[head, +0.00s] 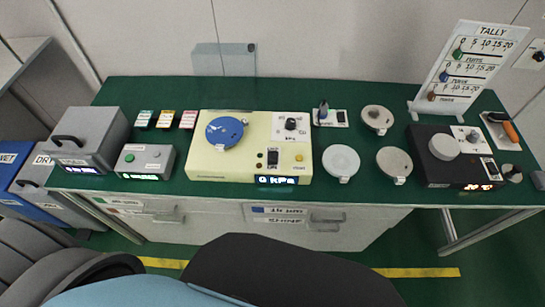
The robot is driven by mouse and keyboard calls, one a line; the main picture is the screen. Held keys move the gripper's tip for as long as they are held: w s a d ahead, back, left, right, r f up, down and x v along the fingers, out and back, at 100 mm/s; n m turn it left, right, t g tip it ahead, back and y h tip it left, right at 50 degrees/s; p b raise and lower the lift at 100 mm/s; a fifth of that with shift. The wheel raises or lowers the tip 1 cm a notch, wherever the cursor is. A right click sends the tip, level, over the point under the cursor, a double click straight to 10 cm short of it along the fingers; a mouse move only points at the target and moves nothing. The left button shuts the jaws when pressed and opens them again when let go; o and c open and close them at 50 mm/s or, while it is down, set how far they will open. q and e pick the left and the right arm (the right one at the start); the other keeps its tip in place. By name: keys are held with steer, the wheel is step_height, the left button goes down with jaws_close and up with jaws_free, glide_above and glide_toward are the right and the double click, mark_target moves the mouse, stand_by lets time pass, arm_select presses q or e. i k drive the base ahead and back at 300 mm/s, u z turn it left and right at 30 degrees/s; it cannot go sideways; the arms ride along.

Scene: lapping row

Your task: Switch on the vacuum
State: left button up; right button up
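A cream-coloured unit (225,170) stands on the green bench top near its middle. Its front display (277,180) reads 0 kPa. A black rocker switch (273,158) is on its top face near the front; which way it is tipped is too small to tell. A black knob (291,124) on a white plate marked kPa is at its back right. A yellow button (299,157) is at its right. A blue disc (225,133) lies on its left part. Neither gripper is in view.
Right are a white disc (341,161), a grey disc (394,162), a black machine (430,167) and a TALLY board (472,60). Drawers (300,214) are below.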

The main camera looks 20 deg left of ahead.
mark_target(272, 154)
steer(key=u, duration=1.45)
steer(key=k, duration=1.05)
steer(key=z, duration=1.6)
steer(key=i, duration=0.5)
steer(key=z, duration=0.05)
